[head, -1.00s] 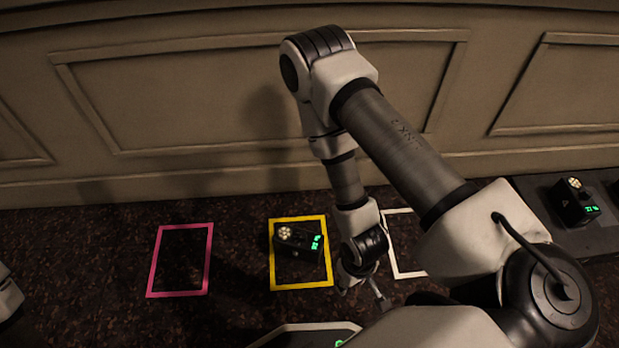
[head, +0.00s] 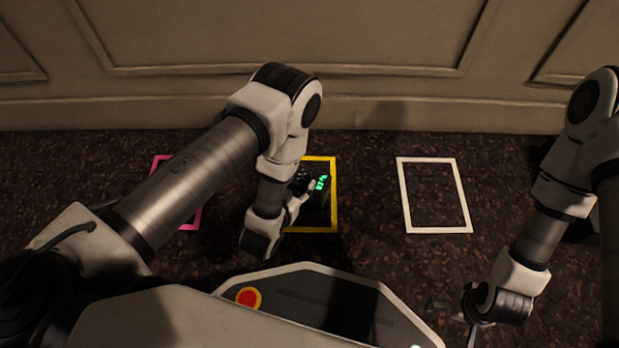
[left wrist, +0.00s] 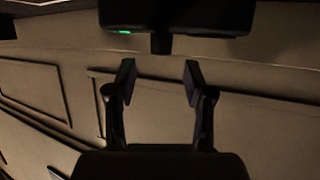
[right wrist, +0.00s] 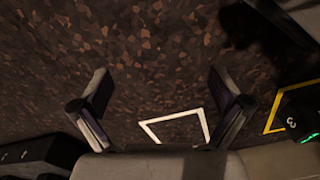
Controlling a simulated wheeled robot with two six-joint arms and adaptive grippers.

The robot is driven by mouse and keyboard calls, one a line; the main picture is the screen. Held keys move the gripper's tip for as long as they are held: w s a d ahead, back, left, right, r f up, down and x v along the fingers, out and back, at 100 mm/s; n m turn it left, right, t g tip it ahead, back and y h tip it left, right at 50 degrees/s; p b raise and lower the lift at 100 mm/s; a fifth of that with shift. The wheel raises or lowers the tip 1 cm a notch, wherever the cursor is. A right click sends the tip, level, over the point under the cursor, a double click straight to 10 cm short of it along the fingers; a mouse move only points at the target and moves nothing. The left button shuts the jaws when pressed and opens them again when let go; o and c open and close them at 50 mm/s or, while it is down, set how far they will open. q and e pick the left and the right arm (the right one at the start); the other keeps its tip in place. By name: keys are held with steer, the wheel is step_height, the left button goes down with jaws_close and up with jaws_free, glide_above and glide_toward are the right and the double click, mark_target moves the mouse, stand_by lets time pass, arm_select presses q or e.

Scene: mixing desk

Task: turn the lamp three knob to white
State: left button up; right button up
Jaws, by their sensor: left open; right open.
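A dark lamp box with a green display (head: 321,182) stands inside the yellow frame (head: 333,215) in the head view, partly hidden by my left arm. In the right wrist view a dark box marked 3 (right wrist: 297,118) stands at the yellow frame. My left gripper (head: 298,203) is at the near left side of the box in the head view. In the left wrist view its open, empty fingers (left wrist: 159,78) point at a dark box (left wrist: 175,14) with a green light. My right gripper (right wrist: 162,85) is open and empty, away to the right.
A white frame (head: 465,212) lies empty on the speckled desktop. A pink frame (head: 154,178) is partly behind my left arm. A panelled wall (head: 400,100) closes the back. Another dark box (right wrist: 35,150) shows at lower left in the right wrist view.

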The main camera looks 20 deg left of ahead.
mark_target(306, 173)
arm_select(q)
steer(key=b+x, duration=0.2)
steer(key=x, duration=0.3)
steer(key=shift+f+b, duration=0.2)
steer(key=shift+b, duration=0.2)
arm_select(e)
steer(key=f, duration=0.2)
steer(key=w+f, duration=0.1)
steer(key=f, duration=0.1)
arm_select(q)
steer(key=shift+w, duration=0.4)
arm_select(e)
steer(key=shift+w, duration=0.2)
arm_select(q)
steer(key=shift+r, duration=0.1)
jaws_close()
